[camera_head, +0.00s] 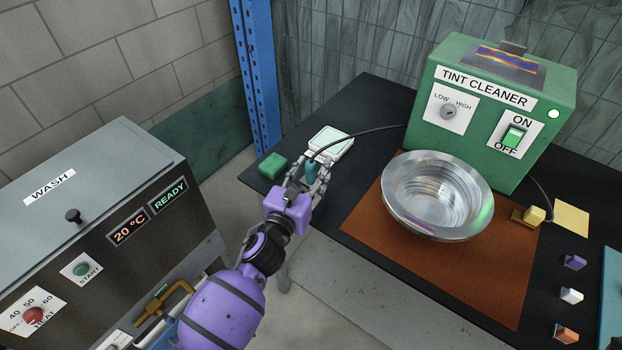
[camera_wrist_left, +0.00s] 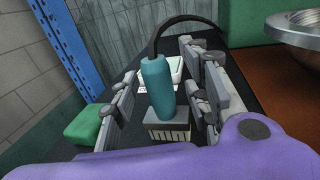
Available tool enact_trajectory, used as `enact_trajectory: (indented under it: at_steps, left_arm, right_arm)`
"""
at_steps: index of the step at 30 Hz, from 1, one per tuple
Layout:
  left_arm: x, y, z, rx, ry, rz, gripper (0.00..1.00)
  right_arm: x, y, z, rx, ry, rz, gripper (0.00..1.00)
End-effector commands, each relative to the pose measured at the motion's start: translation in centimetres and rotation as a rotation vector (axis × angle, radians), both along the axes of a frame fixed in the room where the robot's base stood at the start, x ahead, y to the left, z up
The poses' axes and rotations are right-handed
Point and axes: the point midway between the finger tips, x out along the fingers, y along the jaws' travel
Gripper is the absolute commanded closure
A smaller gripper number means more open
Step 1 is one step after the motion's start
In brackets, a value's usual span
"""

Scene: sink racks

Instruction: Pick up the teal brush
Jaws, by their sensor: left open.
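The teal brush (camera_head: 311,168) is on the far left part of the dark table. In the left wrist view the brush (camera_wrist_left: 158,92) has an upright teal handle, a pale block with bristles below, and a black cable curving from its top. My left gripper (camera_head: 314,177) is open, with its fingers on either side of the handle. In the wrist view, gaps show between the handle and the fingers on both sides. The brush's lower end is partly hidden by my gripper in the head view. My right gripper is not in view.
A green block (camera_head: 272,165) lies left of the brush and a white tray-like item (camera_head: 330,142) behind it. The black cable (camera_head: 365,133) runs towards the green tint cleaner (camera_head: 470,130). A metal bowl (camera_head: 437,195) stands on a brown mat (camera_head: 380,230) at right.

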Motion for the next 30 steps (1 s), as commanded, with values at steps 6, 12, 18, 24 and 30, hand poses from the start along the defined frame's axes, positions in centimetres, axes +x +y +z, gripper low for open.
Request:
enact_trajectory:
  at_steps: [6,12,18,24,30]
  left_arm:
    - [0.1,0.0,-0.1,-0.001,0.0,0.0,0.57]
    - [0.1,0.0,0.0,0.0,0.0,0.0,0.83]
    - [0.1,0.0,0.0,0.0,-0.001,0.0,1.0]
    - [0.1,0.0,0.0,0.0,-0.001,0.0,1.0]
    - [0.1,0.0,1.3,0.001,-0.005,-0.002,1.0]
  right_arm:
    - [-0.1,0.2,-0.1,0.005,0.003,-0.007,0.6]
    - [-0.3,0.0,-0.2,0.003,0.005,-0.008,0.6]
    - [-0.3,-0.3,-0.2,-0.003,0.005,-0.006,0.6]
    - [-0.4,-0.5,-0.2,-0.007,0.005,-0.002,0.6]
    - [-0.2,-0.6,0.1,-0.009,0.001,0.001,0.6]
